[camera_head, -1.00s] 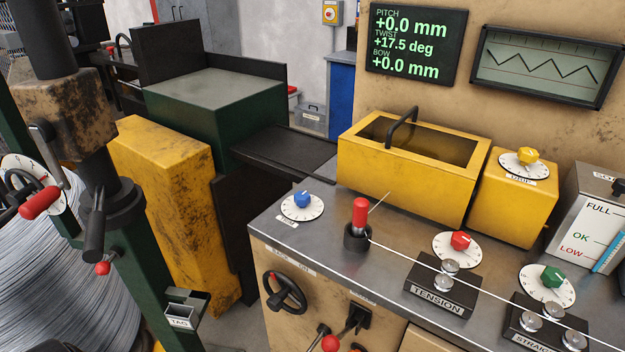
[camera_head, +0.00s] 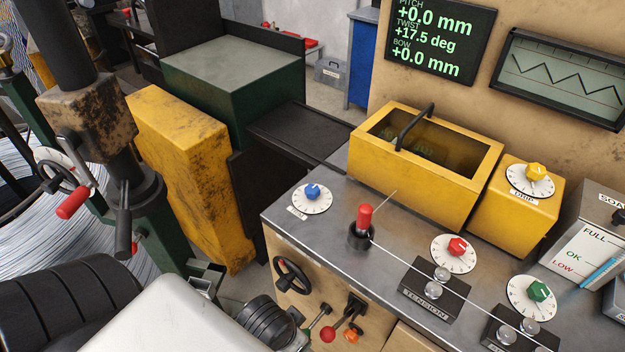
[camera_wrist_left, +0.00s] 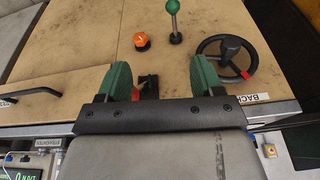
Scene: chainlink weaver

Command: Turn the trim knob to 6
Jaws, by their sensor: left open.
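The blue knob (camera_head: 312,191) sits on a white dial at the left end of the metal bench top. Its small label looks like TRIM but is hard to read, and I cannot tell which number it points to. My left gripper (camera_wrist_left: 161,80) shows in the left wrist view with two green fingers, open and apart, in front of the tan cabinet face. A black lever part with red shows between the fingers; I cannot tell whether they touch it. In the head view my left arm is at the bottom, and its fingers cannot be made out. My right gripper is not in view.
A red-handled lever (camera_head: 365,216) stands right of the blue knob, with a wire running right. Red (camera_head: 457,247), green (camera_head: 538,291) and yellow (camera_head: 536,172) knobs sit farther right. A yellow bin (camera_head: 420,185) is behind. A handwheel (camera_head: 291,276) and levers project from the cabinet front.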

